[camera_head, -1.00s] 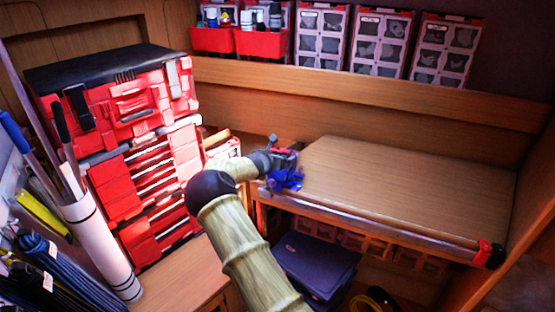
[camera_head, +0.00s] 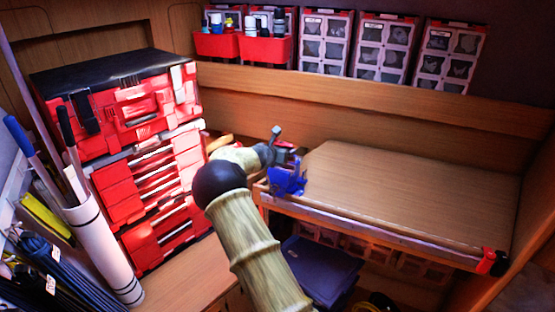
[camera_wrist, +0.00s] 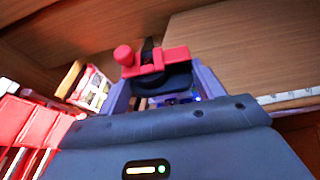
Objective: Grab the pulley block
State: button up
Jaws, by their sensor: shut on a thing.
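The pulley block (camera_wrist: 160,66), a red and black piece with a red knob at its left, sits between my fingertips in the wrist view. My gripper (camera_wrist: 162,82) is shut on it, a grey-purple finger on each side. In the head view, my gripper (camera_head: 284,160) is at the left end of the wooden worktop (camera_head: 410,195), and only a little red shows by it. A blue piece (camera_head: 288,181) is just below the gripper at the worktop's corner. I cannot tell whether the block touches anything beneath it.
A red tool chest (camera_head: 150,165) stands to the left, with a white tube (camera_head: 103,250) of long tools before it. Red bins (camera_head: 265,48) and parts cases (camera_head: 380,45) line the back shelf.

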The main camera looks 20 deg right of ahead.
notch_tip(320, 180, up, 5)
jog(key=shift+r, duration=0.15)
jog(key=shift+s, duration=0.1)
dwell(0.5)
